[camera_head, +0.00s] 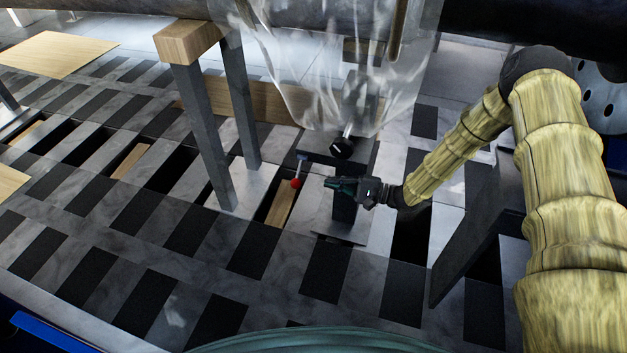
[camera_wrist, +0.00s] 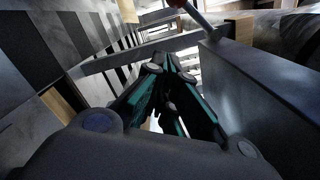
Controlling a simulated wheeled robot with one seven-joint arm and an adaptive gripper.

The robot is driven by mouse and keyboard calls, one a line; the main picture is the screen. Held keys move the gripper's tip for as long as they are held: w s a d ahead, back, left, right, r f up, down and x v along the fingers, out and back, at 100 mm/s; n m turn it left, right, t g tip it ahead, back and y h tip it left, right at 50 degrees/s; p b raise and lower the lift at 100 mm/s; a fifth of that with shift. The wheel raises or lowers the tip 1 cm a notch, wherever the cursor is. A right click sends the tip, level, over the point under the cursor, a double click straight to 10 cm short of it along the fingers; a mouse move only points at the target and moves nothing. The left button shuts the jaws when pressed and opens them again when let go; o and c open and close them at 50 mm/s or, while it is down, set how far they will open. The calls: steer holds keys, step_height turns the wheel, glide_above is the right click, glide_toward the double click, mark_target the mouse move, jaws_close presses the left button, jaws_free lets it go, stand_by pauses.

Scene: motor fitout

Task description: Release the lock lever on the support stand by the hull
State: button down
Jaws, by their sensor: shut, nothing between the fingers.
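The support stand (camera_head: 345,210) is a dark post on a pale square base plate, in the middle of the head view. The lock lever (camera_head: 299,168) hangs at the left end of its dark upper bar and has a red ball tip (camera_head: 295,183). The red tip also shows at the top edge of the wrist view (camera_wrist: 176,3), with a grey rod beside it. My gripper (camera_head: 328,183) is shut and empty, just right of the red tip and apart from it, in front of the post. In the wrist view its fingers (camera_wrist: 165,68) are together, below the lever.
A clear plastic sheet (camera_head: 300,65) hangs above and behind the stand. A trestle with a wooden top (camera_head: 188,42) and grey legs stands to the left. A slanted dark panel (camera_head: 462,255) is to the right. The floor left of the stand has open slots.

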mark_target(299, 172)
steer(key=a+r+b, duration=0.2)
steer(key=a+b, duration=0.1)
steer(key=a, duration=0.6)
stand_by(0.4)
steer(key=shift+s+r, duration=0.1)
steer(key=shift+s+r+m, duration=0.1)
steer(key=shift+s+m, duration=0.05)
steer(key=shift+m, duration=0.25)
